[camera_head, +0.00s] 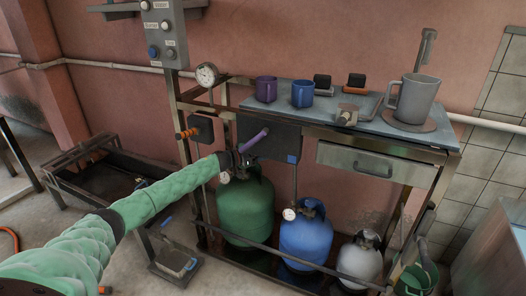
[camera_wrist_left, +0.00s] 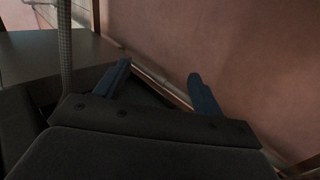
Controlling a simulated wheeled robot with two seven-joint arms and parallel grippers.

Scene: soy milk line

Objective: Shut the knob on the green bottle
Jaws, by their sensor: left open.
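The green bottle (camera_head: 245,211) stands on the floor rack under the counter in the head view. My left arm reaches in from the left, and my left gripper (camera_head: 247,157) is just above the bottle's top. The gripper and wrist cover the bottle's neck, so I cannot make out its knob. A small gauge (camera_head: 224,177) shows beside the neck. In the left wrist view my left gripper's two blue fingers (camera_wrist_left: 160,84) are spread apart, with only the wall and a rail seen between them. My right gripper is in neither view.
A blue bottle (camera_head: 306,238) and a grey-white bottle (camera_head: 359,262) stand to the right of the green one. A dark box (camera_head: 270,136) hangs close to my gripper. A rack rail crosses in front of the bottles. The counter (camera_head: 285,110) above holds mugs and a large jug (camera_head: 413,100).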

